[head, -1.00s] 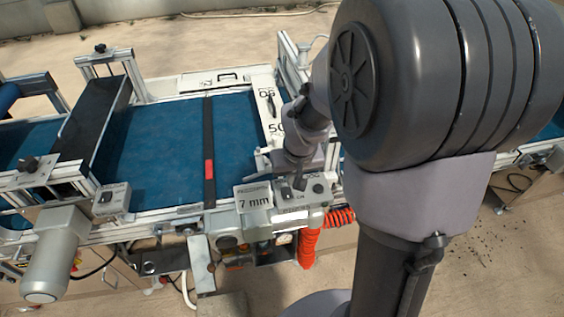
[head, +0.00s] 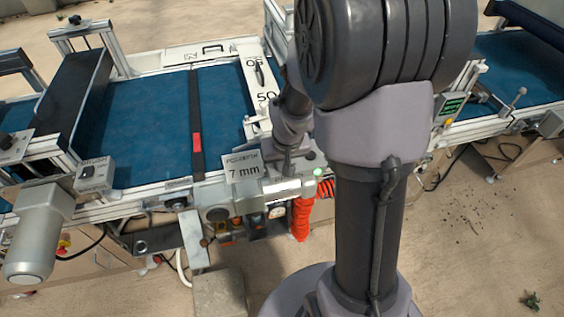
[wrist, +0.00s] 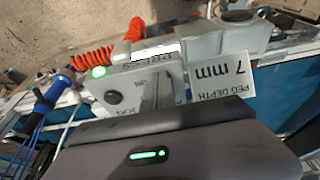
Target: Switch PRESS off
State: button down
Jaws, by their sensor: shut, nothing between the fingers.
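The PRESS switch box (wrist: 131,84) is a small grey box, seen upside down in the wrist view, with its label (wrist: 150,51) partly readable. A round black knob (wrist: 115,98) sits on its top face. A green lamp (wrist: 99,72) beside the knob is lit; it also shows lit in the head view (head: 317,171). My gripper (wrist: 158,92) is shut and empty, with its fingers over the box top beside the knob. Whether the fingertips touch the box or knob cannot be told. In the head view my arm hides part of the box.
A white PEG DEPTH 7 mm sign (head: 245,175) stands close beside the box. Orange coiled hose (head: 301,216) hangs below it. The blue conveyor belt (head: 150,125) and its metal frame lie behind. Another small switch box (head: 95,175) is at the left.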

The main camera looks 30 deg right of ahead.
jog(key=shift+s, duration=0.1)
jog(key=shift+r+p, duration=0.75)
jog(key=shift+p, duration=0.05)
